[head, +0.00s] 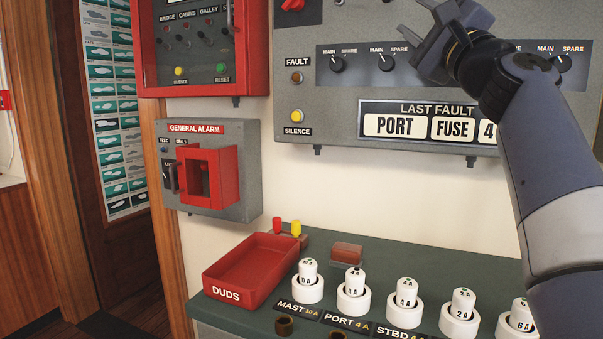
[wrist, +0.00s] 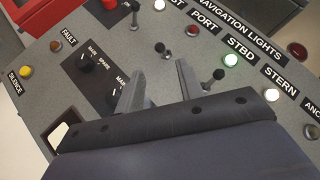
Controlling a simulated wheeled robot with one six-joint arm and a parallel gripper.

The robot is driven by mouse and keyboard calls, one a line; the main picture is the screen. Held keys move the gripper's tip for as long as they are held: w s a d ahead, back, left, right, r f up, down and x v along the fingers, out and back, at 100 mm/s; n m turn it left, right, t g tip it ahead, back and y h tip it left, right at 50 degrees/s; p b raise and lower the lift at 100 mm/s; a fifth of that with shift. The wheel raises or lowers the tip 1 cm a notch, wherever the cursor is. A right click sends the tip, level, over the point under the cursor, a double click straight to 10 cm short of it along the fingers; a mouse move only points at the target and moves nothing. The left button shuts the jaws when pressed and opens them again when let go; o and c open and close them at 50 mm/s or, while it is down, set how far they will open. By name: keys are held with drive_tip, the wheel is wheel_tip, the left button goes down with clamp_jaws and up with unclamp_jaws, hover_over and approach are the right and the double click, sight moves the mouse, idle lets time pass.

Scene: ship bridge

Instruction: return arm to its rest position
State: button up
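My gripper (head: 424,38) is at the upper right in the head view, raised in front of the grey navigation-lights panel (head: 300,110). In the wrist view my gripper (wrist: 158,82) shows two fingers spread apart with nothing between them. The same panel (wrist: 150,60) fills much of that view, with toggle switches beyond the fingertips. Whether the fingers touch the panel is hard to tell. My arm reaches up from the lower right in the head view.
Below stands a green-topped bench (head: 385,262) with a red DUDS tray (head: 225,285) and several white fuses in a row. The general alarm box (head: 209,170) and a red-framed panel (head: 258,50) are on the wall. Open space lies before the wall at left.

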drive_tip(key=p+x, duration=0.5)
drive_tip(key=x, duration=0.5)
drive_tip(key=shift+w+a+r, duration=0.15)
drive_tip(key=shift+w+r, duration=0.1)
drive_tip(key=shift+r, duration=0.05)
drive_tip(key=shift+w+a+r+p, duration=0.1)
drive_tip(key=shift+w+r+p, duration=0.1)
drive_tip(key=shift+p, duration=0.35)
drive_tip(key=shift+s+r+m+g+h+p, duration=0.25)
drive_tip(key=shift+m+p, duration=0.25)
drive_tip(key=shift+p, duration=0.4)
drive_tip(key=shift+w+m+h+p, duration=0.1)
drive_tip(key=shift+m+h+p, duration=0.25)
drive_tip(key=shift+p, duration=0.45)
drive_tip(key=m+g+p, duration=0.1)
drive_tip(key=p, duration=0.3)
drive_tip(key=m+g+h+p, duration=0.1)
drive_tip(key=p, duration=0.3)
drive_tip(key=shift+r+h, duration=0.3)
drive_tip(key=shift+r, duration=0.1)
